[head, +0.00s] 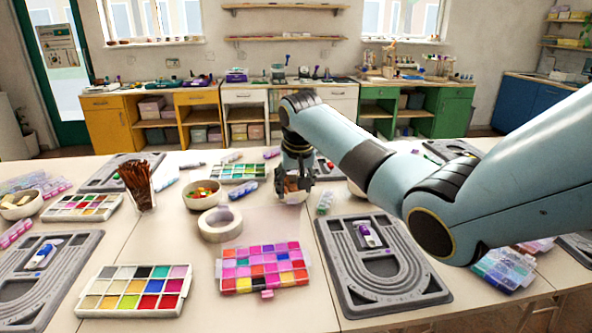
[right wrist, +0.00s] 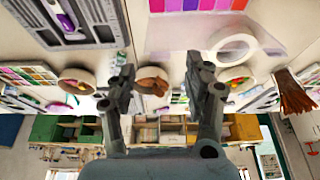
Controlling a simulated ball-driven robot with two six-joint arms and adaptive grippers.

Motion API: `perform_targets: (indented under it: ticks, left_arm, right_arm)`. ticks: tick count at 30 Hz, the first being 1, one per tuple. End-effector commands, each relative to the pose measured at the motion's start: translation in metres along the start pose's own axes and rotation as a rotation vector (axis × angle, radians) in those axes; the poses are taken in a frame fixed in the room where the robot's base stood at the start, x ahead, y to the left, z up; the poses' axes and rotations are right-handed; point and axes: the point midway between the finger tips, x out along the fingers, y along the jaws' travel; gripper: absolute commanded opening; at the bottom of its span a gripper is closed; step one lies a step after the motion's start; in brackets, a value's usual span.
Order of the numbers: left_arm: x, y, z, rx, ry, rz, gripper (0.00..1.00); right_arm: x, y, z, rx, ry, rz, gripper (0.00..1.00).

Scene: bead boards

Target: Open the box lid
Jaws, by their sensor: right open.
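The box (head: 265,268) is a shallow clear case of pink, purple, red and orange compartments at the front middle of the table, with a small pink latch on its near side. A faint clear pinkish panel (head: 268,222) stretches behind it and looks like its lid swung back; its exact angle is hard to tell. The box's edge (right wrist: 195,5) and the panel (right wrist: 262,16) show at the top of the right wrist view. My left gripper is out of view.
A tape roll (head: 220,223) lies behind the box. A paint-like tray (head: 134,290) sits to its left and a grey bead board (head: 382,265) to its right. A cup of brown sticks (head: 138,185) and a bead bowl (head: 202,195) stand further back.

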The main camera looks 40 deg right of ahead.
Motion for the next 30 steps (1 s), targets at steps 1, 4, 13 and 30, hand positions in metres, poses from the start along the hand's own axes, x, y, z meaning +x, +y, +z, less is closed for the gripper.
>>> perform_targets:
  ticks: [1,4,13,30]
  left_arm:
    - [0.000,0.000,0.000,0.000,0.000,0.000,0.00]
    - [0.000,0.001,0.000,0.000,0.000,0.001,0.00]
    - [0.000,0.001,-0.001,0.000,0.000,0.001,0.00]
    - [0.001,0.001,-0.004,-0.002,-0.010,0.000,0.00]
  right_arm:
    - [-0.011,0.000,0.000,-0.002,0.003,0.000,0.52]
    - [-0.034,0.000,-0.001,0.000,0.004,0.000,0.52]
    - [-0.067,0.000,0.000,0.000,0.000,0.000,0.52]
    - [-0.101,0.005,-0.066,0.174,0.340,0.017,0.13]
